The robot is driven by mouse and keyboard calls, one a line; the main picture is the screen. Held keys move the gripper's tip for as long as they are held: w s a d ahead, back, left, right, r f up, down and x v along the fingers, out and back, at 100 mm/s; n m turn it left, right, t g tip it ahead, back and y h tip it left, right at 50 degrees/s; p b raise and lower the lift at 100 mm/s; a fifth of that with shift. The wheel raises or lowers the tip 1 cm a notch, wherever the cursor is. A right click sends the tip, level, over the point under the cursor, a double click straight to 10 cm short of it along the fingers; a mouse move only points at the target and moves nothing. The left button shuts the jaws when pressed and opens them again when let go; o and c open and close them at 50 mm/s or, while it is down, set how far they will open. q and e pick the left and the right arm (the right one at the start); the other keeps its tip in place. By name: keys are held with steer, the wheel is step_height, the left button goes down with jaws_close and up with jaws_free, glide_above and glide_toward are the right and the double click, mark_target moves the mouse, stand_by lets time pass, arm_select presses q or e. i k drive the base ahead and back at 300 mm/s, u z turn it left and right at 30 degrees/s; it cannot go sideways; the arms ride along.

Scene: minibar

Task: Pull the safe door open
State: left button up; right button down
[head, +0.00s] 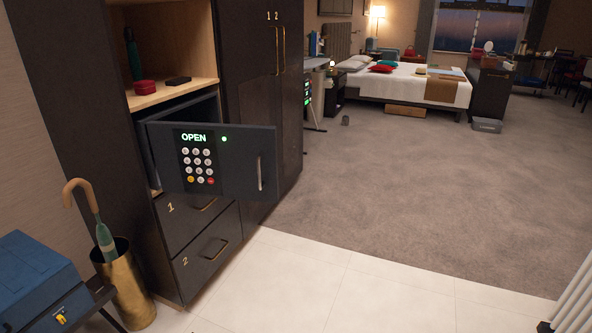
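The dark grey safe door (236,150) stands swung out from the cabinet on the left of the head view. Its keypad panel shows a green "OPEN" and a lit green dot. A slim upright metal handle (260,173) is near the door's right edge, with no gripper on it. The safe body (190,107) sits in the cabinet below the wooden shelf; the door hides most of its inside. Neither of my grippers can be made out.
Drawers (208,244) lie below the safe, and a tall cupboard (264,70) is to its right. A brass umbrella stand (130,292) and a blue case (35,275) stand at lower left. The tiled floor (330,285) before the cabinet is clear.

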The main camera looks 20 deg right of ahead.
mark_target(243, 158)
steer(key=z, duration=1.3)
steer(key=i, duration=4.55)
steer(key=u, duration=4.9)
